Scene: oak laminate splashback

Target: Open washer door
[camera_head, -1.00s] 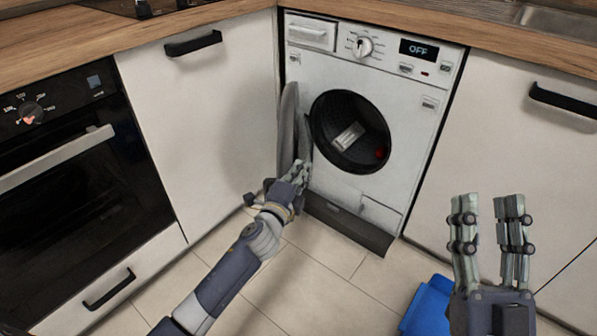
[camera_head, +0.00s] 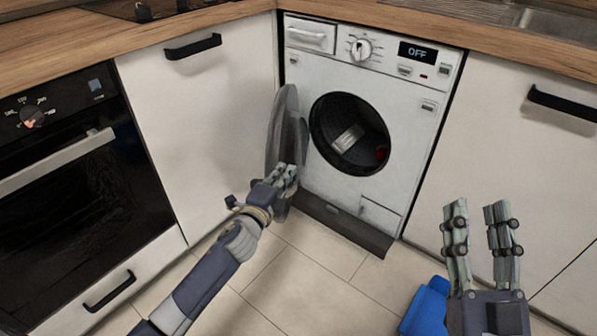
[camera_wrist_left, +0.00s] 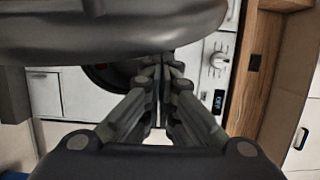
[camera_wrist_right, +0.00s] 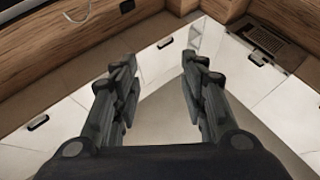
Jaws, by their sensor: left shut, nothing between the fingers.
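The white washer (camera_head: 395,95) stands under the worktop, its display reading OFF. Its round drum opening (camera_head: 350,134) is uncovered, with a pale item and a red item inside. The grey washer door (camera_head: 284,125) is swung out to the left, seen nearly edge-on against the white cabinet. My left gripper (camera_head: 287,174) is shut and empty at the lower inner side of the door; whether it touches is unclear. In the left wrist view the door (camera_wrist_left: 110,30) looms close above the shut fingers (camera_wrist_left: 160,68). My right gripper (camera_head: 478,208) is open and empty, away from the washer.
A black oven (camera_head: 75,180) is at the left. A white cabinet (camera_head: 200,120) with a black handle stands behind the door. A blue object (camera_head: 427,305) lies on the floor near my right gripper. The tiled floor before the washer is clear.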

